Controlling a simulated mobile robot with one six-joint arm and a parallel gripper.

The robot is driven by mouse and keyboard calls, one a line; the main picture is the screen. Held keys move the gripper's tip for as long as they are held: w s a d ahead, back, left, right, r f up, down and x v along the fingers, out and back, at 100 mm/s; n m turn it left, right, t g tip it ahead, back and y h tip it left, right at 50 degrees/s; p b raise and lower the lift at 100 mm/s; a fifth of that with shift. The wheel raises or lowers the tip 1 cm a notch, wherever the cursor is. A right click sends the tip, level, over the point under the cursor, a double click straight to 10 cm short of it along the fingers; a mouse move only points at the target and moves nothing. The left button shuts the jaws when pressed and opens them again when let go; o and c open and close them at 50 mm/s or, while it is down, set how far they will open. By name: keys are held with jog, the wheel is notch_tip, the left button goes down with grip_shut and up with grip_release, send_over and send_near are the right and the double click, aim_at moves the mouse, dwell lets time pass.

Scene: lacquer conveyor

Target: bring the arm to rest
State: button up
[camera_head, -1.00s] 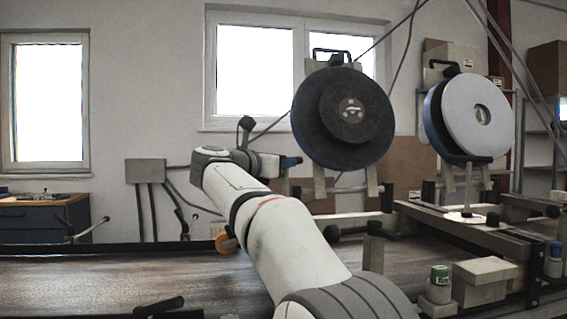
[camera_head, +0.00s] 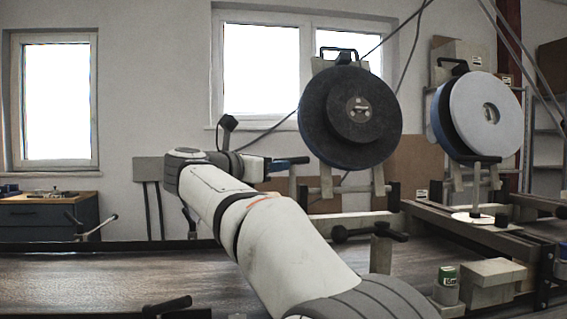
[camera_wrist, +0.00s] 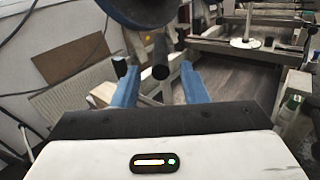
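My gripper (camera_wrist: 158,85) shows in the wrist view with two blue fingers set well apart and nothing held between them. In the head view my gripper (camera_head: 296,161) is seen from the side, in front of the wall and just left of and below the dark round disc (camera_head: 352,112). The blue underside of a disc (camera_wrist: 150,12) shows at the top of the wrist view, beyond the fingers. A dark rounded peg end (camera_wrist: 160,71) appears between the fingers, apart from them.
A white-faced disc (camera_head: 488,112) hangs on a stand at right. A green-labelled jar (camera_head: 446,285) and a pale block (camera_head: 491,280) stand at front right. A dark wood-grain conveyor surface (camera_head: 90,280) runs across the front and is mostly clear. A drawer cabinet (camera_head: 45,215) stands at left.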

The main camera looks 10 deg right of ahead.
jog(key=shift+s+a, duration=0.4)
jog(key=shift+a, duration=0.05)
